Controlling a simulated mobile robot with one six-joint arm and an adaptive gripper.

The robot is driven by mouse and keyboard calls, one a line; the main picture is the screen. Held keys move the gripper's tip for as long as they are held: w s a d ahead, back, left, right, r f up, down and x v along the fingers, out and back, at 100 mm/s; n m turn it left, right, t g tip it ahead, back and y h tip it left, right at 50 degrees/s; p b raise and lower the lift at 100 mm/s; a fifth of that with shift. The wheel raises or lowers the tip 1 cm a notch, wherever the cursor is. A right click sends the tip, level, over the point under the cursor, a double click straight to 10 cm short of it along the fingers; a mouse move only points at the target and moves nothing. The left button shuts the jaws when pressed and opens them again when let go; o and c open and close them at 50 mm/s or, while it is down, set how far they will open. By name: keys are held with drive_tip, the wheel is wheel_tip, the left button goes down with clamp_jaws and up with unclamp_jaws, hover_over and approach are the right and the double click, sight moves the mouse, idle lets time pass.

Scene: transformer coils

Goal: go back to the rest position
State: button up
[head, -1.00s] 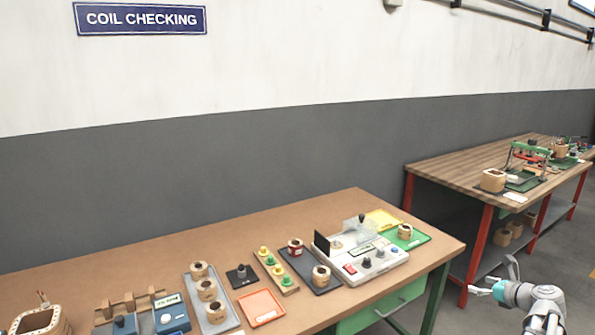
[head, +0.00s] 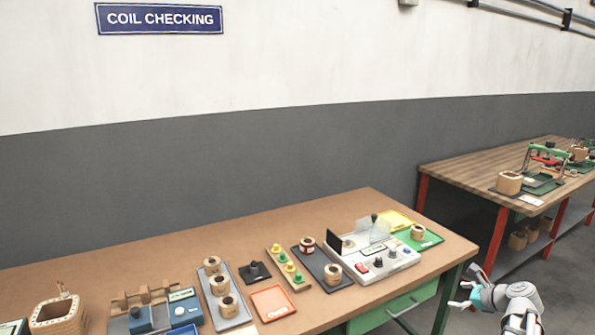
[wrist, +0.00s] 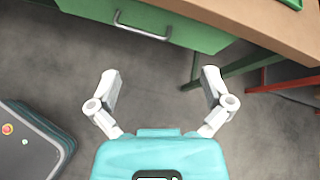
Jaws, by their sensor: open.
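My gripper (head: 467,292) is at the lower right of the head view, off the right front corner of the coil-checking bench (head: 120,257) and apart from it. The wrist view shows my gripper (wrist: 158,85) with its two white fingers spread wide and nothing between them. Grey floor (wrist: 160,70) lies beneath the fingers. The bench's green drawer (wrist: 180,28) with its metal handle is ahead of the fingertips, near the top of the wrist view.
The bench holds a white tester (head: 385,262), a grey tray of coils (head: 235,319), an orange tray (head: 272,302) and a green tray (head: 428,241). A second bench (head: 460,172) with red legs stands at the right. Floor between the benches is clear.

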drive_tip(key=s+a+f+n+g+h, duration=0.2)
drive_tip(key=s+a+f+n+g, duration=0.1)
drive_tip(key=a+n, duration=0.75)
drive_tip(key=s+a+f+n+g+h, duration=0.1)
drive_tip(key=s+a+f+n+g, duration=0.25)
drive_tip(key=a+n, duration=0.65)
drive_tip(key=s+a+f+n+g+h, duration=0.2)
drive_tip(key=a+n+g, duration=0.3)
drive_tip(key=a, duration=1)
wheel_tip(320, 180, up, 13)
drive_tip(key=n+t+p, duration=0.1)
drive_tip(key=p, duration=1.2)
drive_tip(key=shift+s+r+n, duration=0.2)
drive_tip(key=shift+s+n, duration=0.05)
drive_tip(key=shift+n, duration=0.1)
drive_tip(key=shift+a, duration=0.1)
